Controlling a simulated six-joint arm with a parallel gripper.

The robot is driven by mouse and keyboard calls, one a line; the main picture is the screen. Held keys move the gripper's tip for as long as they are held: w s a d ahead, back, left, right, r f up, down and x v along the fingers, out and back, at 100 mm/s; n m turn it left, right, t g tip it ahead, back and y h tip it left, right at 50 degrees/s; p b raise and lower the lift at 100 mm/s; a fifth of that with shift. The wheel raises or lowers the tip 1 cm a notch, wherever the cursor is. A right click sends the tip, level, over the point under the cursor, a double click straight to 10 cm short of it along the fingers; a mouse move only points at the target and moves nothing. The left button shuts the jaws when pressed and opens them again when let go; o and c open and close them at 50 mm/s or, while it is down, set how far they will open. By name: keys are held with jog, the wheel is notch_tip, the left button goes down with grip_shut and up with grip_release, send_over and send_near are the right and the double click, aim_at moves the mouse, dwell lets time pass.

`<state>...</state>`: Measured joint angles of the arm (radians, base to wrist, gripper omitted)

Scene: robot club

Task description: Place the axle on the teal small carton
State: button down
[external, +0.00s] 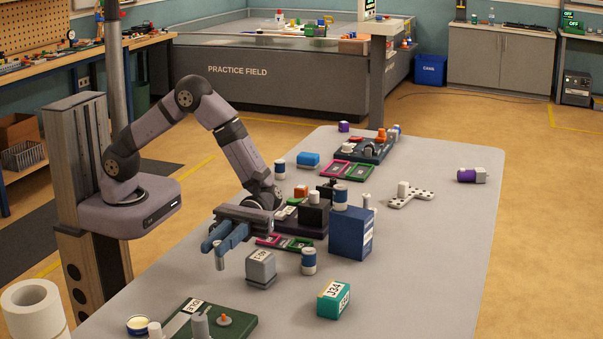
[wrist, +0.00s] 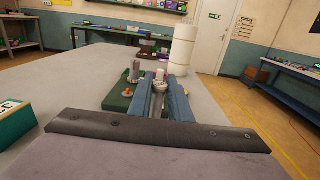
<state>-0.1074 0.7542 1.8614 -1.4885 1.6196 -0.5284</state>
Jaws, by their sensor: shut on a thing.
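My gripper (external: 222,238) has blue fingers shut on the axle (external: 219,258), a thin grey metal rod that hangs upright below the fingertips, above the table. The wrist view also shows the axle (wrist: 157,101) between the two fingers. The teal small carton (external: 334,299), with white labels marked J34, stands on the table to the right of and nearer than my gripper in the external view. Its top looks bare. Part of it shows at the left edge of the wrist view (wrist: 14,126).
A tall blue box (external: 351,232) stands behind the carton. A green board (external: 240,323) with upright pegs lies in front. The table is clear right of the carton.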

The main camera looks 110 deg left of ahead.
jog(key=w+r+n+t+y, duration=0.25)
jog(key=w+r+t, duration=0.25)
jog(key=w, duration=0.5)
jog(key=w+r+n+t+y, duration=0.1)
jog(key=w+r+n+t, duration=0.35)
jog(key=w, duration=0.55)
jog(key=n+t+y, duration=0.2)
jog(key=t, duration=0.1)
send_over(334, 290)
jog(key=shift+f, duration=4.95)
jog(key=shift+f, duration=0.2)
jog(key=c, duration=1.6)
grip_release()
jog(key=shift+c, duration=0.2)
jog(key=shift+r, duration=0.1)
